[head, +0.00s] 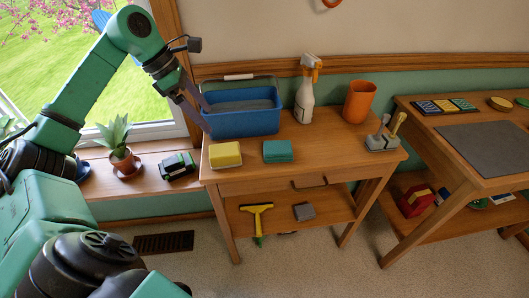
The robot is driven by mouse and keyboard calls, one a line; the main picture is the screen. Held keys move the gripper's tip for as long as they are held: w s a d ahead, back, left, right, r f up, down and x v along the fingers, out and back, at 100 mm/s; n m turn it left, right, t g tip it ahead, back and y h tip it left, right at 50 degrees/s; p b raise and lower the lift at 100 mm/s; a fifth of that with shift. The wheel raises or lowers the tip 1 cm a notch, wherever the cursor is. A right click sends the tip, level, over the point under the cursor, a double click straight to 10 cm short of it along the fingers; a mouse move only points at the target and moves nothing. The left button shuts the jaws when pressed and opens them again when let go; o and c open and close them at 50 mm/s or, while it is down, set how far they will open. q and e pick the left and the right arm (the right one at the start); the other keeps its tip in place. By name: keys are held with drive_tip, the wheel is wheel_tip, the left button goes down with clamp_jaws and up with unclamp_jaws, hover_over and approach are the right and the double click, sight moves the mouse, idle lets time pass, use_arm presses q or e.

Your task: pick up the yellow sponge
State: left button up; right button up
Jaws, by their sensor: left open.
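The yellow sponge (226,154) lies flat near the front left corner of the wooden table (293,172). My left gripper (204,118) is open and empty. It points down, above and behind the sponge, close to the left side of the blue bin. The fingers look apart from the sponge, but the exact gap is hard to judge. My right gripper is not in this view.
A blue bin (240,122) stands behind the sponge. A teal sponge (278,151), a spray bottle (304,95) and an orange cup (359,102) share the tabletop. A potted plant (121,158) stands on the sill to the left.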

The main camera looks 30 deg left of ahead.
use_arm(q)
hover_over(224, 149)
drive_tip(key=s+a, duration=0.2)
wheel_tip(224, 149, down, 6)
drive_tip(key=shift+r+b, duration=0.15)
drive_tip(key=shift+b, duration=0.25)
drive_tip(key=x, duration=0.7)
drive_tip(key=shift+a, duration=0.25)
drive_tip(key=shift+w+d+f+y, duration=0.15)
drive_tip(key=shift+f+y, duration=0.15)
drive_tip(key=shift+f, duration=0.15)
drive_tip(key=c, duration=1.2)
drive_tip(key=shift+c, duration=0.2)
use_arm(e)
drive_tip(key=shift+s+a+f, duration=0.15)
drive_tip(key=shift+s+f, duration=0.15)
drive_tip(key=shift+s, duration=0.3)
use_arm(q)
drive_tip(key=shift+r, duration=0.15)
